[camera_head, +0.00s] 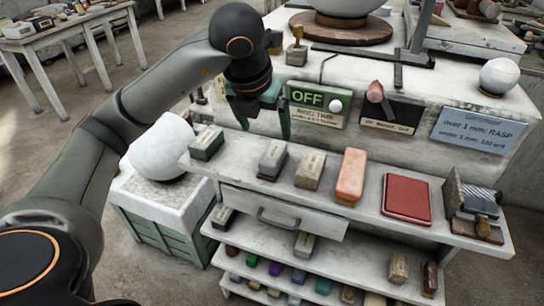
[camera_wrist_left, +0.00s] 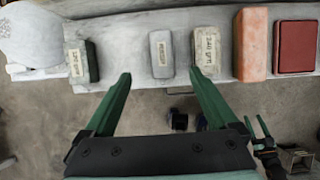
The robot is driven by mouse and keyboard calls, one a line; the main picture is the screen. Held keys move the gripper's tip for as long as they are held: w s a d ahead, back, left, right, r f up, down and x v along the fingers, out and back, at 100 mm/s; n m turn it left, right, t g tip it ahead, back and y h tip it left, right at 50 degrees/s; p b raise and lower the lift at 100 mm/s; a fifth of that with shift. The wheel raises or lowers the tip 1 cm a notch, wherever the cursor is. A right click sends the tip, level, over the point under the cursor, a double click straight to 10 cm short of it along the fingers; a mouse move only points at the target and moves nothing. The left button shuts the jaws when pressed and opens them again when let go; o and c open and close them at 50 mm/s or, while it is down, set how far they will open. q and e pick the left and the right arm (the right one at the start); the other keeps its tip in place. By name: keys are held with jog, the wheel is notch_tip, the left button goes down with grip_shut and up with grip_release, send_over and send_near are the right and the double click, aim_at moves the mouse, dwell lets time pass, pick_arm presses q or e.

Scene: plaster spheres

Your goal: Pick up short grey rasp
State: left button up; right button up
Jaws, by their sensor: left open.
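A short grey block (camera_head: 272,159) with a pale label, which looks like the rasp, lies on the top shelf between a dark green-grey block and a beige block. It also shows in the left wrist view (camera_wrist_left: 161,53), just beyond the fingertips. My left gripper (camera_head: 262,128) is open and empty above the shelf's back part. In the left wrist view its green fingers (camera_wrist_left: 160,70) stand either side of the grey block's near end, apart from it. My right gripper (camera_wrist_left: 257,124) shows small at the lower right of the wrist view, its green fingers apart.
A dark green-grey block (camera_head: 206,142), beige block (camera_head: 309,170), orange block (camera_head: 350,176) and red slab (camera_head: 405,197) share the shelf. An OFF sign (camera_head: 317,104) stands behind. A white sphere (camera_head: 160,147) sits at left. Lower shelves hold several small blocks.

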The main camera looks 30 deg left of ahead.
aim_at(272, 154)
pick_arm(q)
jog(key=x, duration=0.6)
jog(key=shift+d+f, duration=0.15)
jog(key=shift+f, duration=0.15)
jog(key=shift+s+d+x, duration=0.15)
jog(key=shift+x, duration=1.2)
jog(key=shift+s+d+x, duration=0.15)
jog(key=shift+x, duration=1.2)
jog(key=shift+a+f, duration=0.1)
jog(key=shift+f, duration=0.05)
grip_shut()
